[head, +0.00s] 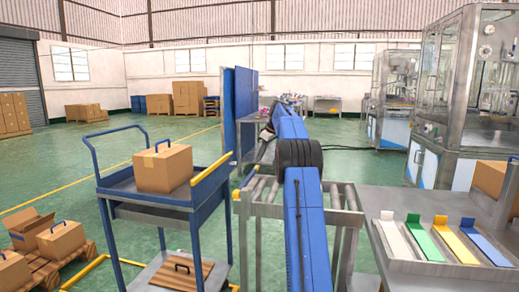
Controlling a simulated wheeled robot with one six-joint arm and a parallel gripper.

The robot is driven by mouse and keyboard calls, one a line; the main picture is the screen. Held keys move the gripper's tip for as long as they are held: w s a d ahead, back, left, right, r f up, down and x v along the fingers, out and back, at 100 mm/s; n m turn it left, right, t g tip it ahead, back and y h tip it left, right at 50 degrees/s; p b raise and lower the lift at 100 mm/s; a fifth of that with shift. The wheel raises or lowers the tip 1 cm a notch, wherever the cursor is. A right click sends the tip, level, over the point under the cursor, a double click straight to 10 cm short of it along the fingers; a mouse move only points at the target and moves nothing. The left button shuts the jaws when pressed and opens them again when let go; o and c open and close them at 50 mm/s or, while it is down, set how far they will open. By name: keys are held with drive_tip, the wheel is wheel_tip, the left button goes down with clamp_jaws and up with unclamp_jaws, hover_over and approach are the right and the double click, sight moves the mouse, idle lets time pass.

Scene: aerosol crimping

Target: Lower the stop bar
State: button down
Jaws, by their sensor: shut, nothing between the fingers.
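A short yellow piece (236,195) sits at the conveyor's left end. I cannot tell for sure which of these is the stop bar. My blue arm reaches forward over the conveyor and hides part of its rollers.
The blue cart (117,192) carries a closed cardboard box (163,168). A steel table (375,237) at right holds a tray with white, green, yellow and blue strips. Glass-walled machines (465,95) stand behind. Boxes on a pallet (85,262) are at lower left.

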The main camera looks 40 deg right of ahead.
drive_tip(key=shift+g+y, duration=0.5)
drive_tip(key=shift+y, duration=0.1)
drive_tip(key=shift+d+f, duration=0.2)
drive_tip(key=shift+f, duration=2.2)
drive_tip(key=shift+r, duration=0.15)
drive_tip(key=v, duration=1.3)
drive_tip(key=shift+a+r, duration=0.25)
drive_tip(key=shift+r, duration=0.15)
